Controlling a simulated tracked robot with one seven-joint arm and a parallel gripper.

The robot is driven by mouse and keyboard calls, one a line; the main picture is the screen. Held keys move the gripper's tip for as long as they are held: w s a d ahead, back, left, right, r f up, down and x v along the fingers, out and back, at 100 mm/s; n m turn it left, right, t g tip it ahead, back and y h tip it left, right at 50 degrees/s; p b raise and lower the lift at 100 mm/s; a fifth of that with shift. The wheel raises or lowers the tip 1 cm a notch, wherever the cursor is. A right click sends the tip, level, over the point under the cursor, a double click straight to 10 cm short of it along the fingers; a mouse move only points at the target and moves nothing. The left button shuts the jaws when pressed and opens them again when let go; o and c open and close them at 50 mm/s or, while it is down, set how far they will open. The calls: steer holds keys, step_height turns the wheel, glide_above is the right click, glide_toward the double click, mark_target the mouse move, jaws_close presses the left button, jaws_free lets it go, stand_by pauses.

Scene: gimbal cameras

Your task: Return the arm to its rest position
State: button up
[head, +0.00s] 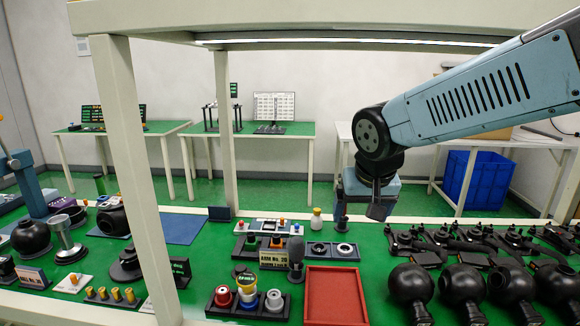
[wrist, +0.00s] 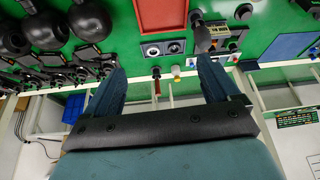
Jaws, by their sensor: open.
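My arm reaches in from the right in the head view, its light-blue link ending in a dark wrist joint. My gripper (head: 362,212) hangs down from it above the back edge of the green bench (head: 208,262). In the wrist view my gripper (wrist: 160,82) shows its two dark blue fingers spread wide apart, with nothing between them. It is open and empty. A red tray (head: 336,296) lies on the bench nearer to me; it also shows at the top of the wrist view (wrist: 160,14).
Black camera gimbals (head: 462,284) crowd the bench at right. A black parts holder (head: 247,303) stands left of the tray. Frame posts (head: 135,170) and an overhead beam (head: 300,24) surround the bench. A blue crate (head: 477,180) stands behind at right.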

steer(key=s+d+r, duration=0.3)
steer(key=s+d, duration=0.6)
steer(key=s, duration=0.1)
steer(key=shift+s+r+t, duration=0.35)
steer(key=shift+s+t, duration=0.05)
